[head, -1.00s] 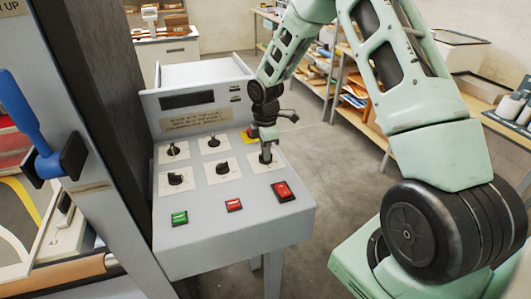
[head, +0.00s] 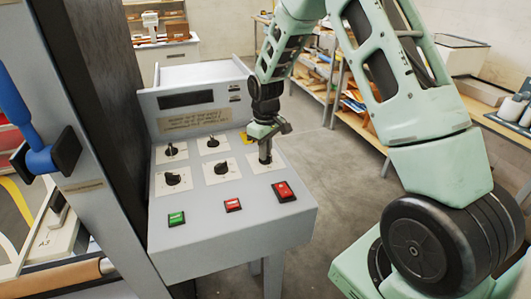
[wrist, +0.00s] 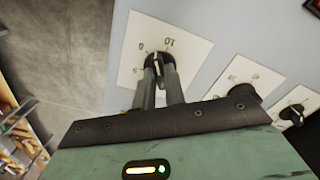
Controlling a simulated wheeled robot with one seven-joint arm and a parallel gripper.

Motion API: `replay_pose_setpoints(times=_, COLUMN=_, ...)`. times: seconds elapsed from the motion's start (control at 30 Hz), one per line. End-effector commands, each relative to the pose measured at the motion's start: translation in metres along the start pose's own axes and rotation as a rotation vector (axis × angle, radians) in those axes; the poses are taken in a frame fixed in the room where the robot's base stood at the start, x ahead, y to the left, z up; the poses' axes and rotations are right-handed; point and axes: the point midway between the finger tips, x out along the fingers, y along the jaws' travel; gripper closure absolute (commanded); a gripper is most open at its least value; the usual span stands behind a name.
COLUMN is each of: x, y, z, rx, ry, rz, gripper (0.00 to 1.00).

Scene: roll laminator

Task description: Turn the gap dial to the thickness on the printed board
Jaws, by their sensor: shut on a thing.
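My gripper (head: 265,160) points down at the right end of the sloped control console. It is shut on a dark dial (wrist: 160,62) on a white square plate (wrist: 135,50), which also shows in the head view (head: 278,163). In the wrist view both fingers flank the knob, and a "10" is printed beside it. The knob's pale line points roughly toward the 10, but the fingers hide part of the scale. A beige printed plate (head: 192,120) is on the console's upright back; its text is too small to read. I cannot tell whether it is the printed board.
Several other black knobs on white plates, one at the front left (head: 172,179), share the console. A green button (head: 177,219), a red button (head: 233,205) and a red switch (head: 284,191) line its front. A blue lever (head: 40,160) stands left. Open floor lies right of the console.

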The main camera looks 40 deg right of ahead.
Motion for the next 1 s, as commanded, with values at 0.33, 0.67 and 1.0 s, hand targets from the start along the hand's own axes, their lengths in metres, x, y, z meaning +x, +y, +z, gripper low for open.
replay_pose_setpoints(times=0.33, x=0.0001, y=-0.0003, z=-0.001, rx=0.31, ry=0.002, rz=0.001, gripper=1.0)
replay_pose_setpoints(times=0.67, x=-0.0002, y=0.0001, z=-0.0006, rx=0.513, ry=0.002, rz=0.001, gripper=1.0)
replay_pose_setpoints(times=1.0, x=-0.0004, y=0.0002, z=-0.0004, rx=0.591, ry=0.001, rz=0.0, gripper=1.0)
